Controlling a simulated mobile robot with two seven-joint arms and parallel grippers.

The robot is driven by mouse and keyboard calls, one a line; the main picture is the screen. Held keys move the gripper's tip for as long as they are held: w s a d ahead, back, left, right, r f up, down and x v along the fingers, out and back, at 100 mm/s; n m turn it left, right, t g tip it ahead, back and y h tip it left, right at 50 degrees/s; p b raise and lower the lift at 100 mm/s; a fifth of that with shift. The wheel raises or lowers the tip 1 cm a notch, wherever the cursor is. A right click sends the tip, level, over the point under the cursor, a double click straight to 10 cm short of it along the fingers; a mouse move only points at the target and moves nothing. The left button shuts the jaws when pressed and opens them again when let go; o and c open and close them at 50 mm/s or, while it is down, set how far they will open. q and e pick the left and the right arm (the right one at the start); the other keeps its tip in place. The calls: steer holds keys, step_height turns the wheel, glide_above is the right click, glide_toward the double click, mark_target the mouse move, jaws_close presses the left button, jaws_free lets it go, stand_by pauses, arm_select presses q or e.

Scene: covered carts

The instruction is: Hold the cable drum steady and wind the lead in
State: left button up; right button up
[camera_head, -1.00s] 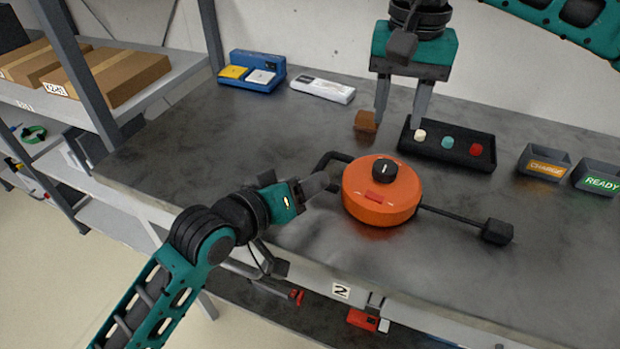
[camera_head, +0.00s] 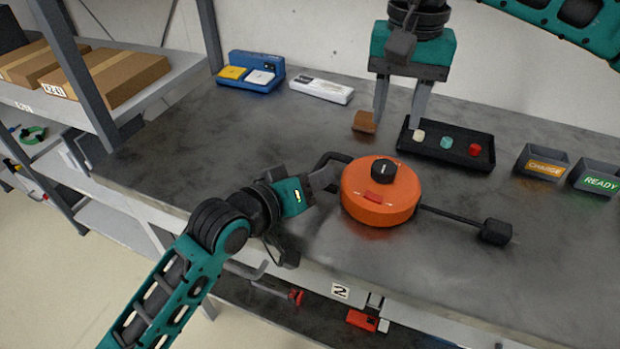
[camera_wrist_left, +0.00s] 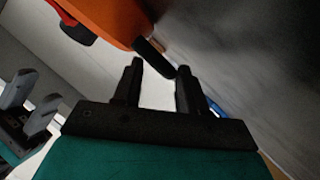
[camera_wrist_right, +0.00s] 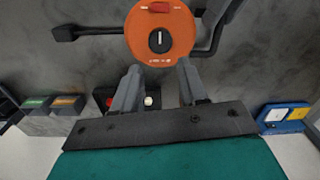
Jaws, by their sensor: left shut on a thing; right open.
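The orange cable drum (camera_head: 378,205) lies flat on the grey bench, with a black knob (camera_head: 383,169) on top. A dark handle loop (camera_head: 333,157) sticks out on its left. The black lead (camera_head: 450,217) runs out to the right and ends in a black block-shaped plug (camera_head: 497,232) on the bench. My left gripper (camera_head: 326,177) is shut on the handle loop, beside the drum; in the left wrist view a dark bar reaches its fingers (camera_wrist_left: 157,85). My right gripper (camera_head: 400,118) is open and empty, behind the drum. The right wrist view shows the drum (camera_wrist_right: 140,48) beyond its fingers.
A black tray (camera_head: 405,152) with white, teal and red pieces and a brown block (camera_head: 364,122) sit near my right gripper. CHARGE (camera_head: 543,162) and READY (camera_head: 597,178) bins stand at the right. A blue case (camera_head: 250,72) and white box (camera_head: 320,89) are at the back.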

mark_target(385, 165)
steer(key=shift+o, duration=0.6)
steer(key=o, duration=0.4)
steer(key=shift+r+n, duration=0.4)
steer(key=shift+r, duration=0.55)
step_height(385, 165, down, 12)
steer(key=shift+r, duration=0.1)
steer(key=shift+c, duration=0.4)
steer(key=c, duration=1)
